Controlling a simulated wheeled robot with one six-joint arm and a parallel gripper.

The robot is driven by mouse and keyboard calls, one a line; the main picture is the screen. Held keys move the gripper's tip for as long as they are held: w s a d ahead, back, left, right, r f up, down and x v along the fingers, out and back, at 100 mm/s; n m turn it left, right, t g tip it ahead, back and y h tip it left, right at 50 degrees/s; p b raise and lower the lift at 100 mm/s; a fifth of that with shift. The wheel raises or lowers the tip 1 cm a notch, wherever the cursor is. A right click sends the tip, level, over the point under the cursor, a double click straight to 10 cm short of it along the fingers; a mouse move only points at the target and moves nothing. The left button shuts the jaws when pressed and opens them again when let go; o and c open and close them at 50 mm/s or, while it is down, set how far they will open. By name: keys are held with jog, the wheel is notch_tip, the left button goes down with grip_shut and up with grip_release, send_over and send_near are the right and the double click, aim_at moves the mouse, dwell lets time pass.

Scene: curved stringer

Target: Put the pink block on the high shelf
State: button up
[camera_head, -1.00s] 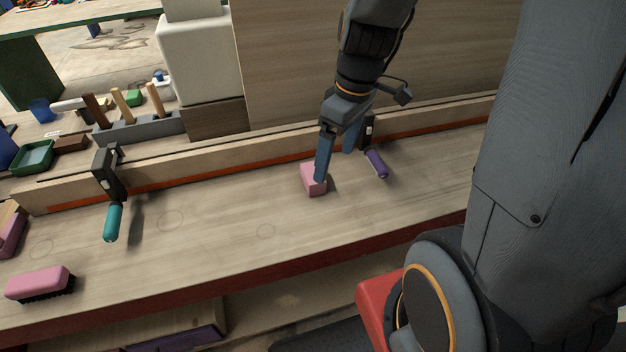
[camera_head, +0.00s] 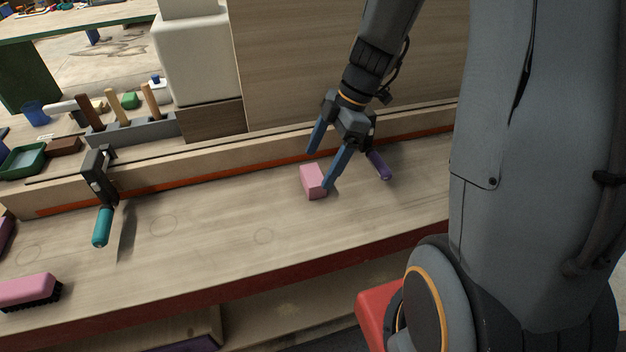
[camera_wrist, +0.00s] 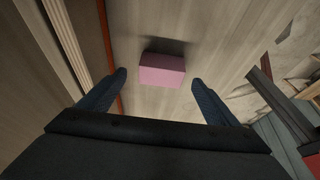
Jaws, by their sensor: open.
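The pink block (camera_head: 313,182) lies on the wooden bench top, in front of the long wooden rail. My gripper (camera_head: 320,170) is open and empty, with its two blue fingers pointing down close to the block, one on the rail side and one to the right. In the wrist view the pink block (camera_wrist: 162,70) sits just beyond the fingertips and between their lines. My gripper (camera_wrist: 160,78) is spread wider than the block there. I cannot tell which surface is the high shelf.
A purple-handled clamp (camera_head: 378,165) is on the rail right behind my gripper. A teal-handled clamp (camera_head: 102,226) is farther left. A pink brush (camera_head: 28,291) lies at the lower left. A tool rack (camera_head: 130,132) stands behind the rail. The bench middle is clear.

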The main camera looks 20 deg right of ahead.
aim_at(313, 174)
jog(key=x, duration=0.2)
jog(key=p+x, duration=0.1)
jog(key=x, duration=0.1)
jog(key=shift+s+a+r, duration=0.1)
jog(key=shift+s+a, duration=0.05)
jog(key=shift+s, duration=0.05)
jog(key=shift+w+a+f+p, duration=0.1)
jog(key=shift+a+f+p, duration=0.15)
jog(key=shift+f, duration=0.3)
jog(key=shift+c, duration=0.2)
jog(key=c, duration=1.2)
jog(key=shift+r, duration=0.15)
